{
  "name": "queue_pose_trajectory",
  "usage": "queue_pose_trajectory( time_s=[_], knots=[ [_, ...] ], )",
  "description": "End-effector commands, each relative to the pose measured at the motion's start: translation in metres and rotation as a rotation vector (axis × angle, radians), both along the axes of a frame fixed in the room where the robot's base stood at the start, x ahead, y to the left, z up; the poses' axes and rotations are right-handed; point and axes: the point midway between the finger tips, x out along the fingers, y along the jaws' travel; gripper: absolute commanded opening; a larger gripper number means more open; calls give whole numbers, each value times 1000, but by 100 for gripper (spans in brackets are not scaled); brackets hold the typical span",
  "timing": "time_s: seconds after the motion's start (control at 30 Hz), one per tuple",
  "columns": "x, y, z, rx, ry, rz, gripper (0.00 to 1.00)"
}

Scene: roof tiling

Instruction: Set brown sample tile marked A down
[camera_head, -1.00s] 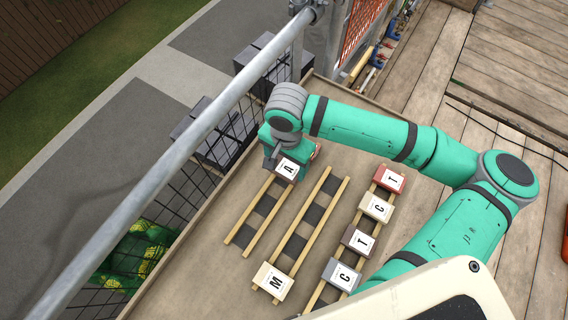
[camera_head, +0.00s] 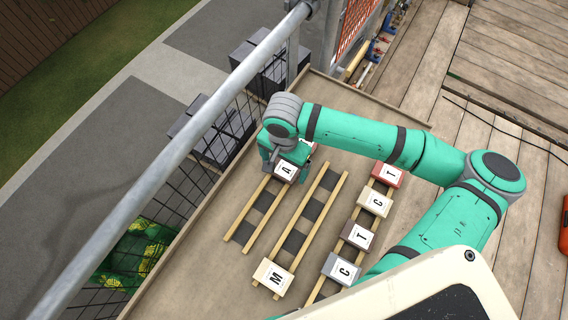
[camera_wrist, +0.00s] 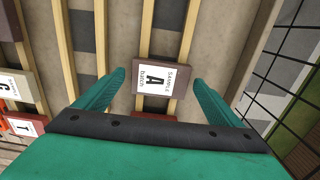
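The brown sample tile marked A (camera_wrist: 184,66) lies across two wooden battens in the wrist view, its white label up. It also shows in the head view (camera_head: 286,171) at the upper end of the left batten pair, partly covered by my gripper. My gripper (camera_wrist: 160,76) is open in the wrist view, one finger on each side of the tile. A gap shows between the left finger and the tile; the right finger is very close to its edge. In the head view my gripper (camera_head: 281,153) is over the tile's far side.
A tile marked M (camera_head: 273,279) lies on the middle battens. The right battens carry a red T tile (camera_head: 388,175), a cream C tile (camera_head: 375,202), a brown T tile (camera_head: 357,236) and a grey C tile (camera_head: 341,270). A metal railing (camera_head: 190,140) runs along the left.

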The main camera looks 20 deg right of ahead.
Motion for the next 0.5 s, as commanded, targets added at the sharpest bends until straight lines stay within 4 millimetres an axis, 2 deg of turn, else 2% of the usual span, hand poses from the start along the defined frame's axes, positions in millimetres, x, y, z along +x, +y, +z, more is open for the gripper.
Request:
queue_pose_trajectory(
  time_s=[0.33,0.5],
  knots=[
    [0,0,5,-2,-1,1,89],
    [1,0,27,1,-3,-1,89]
  ],
)
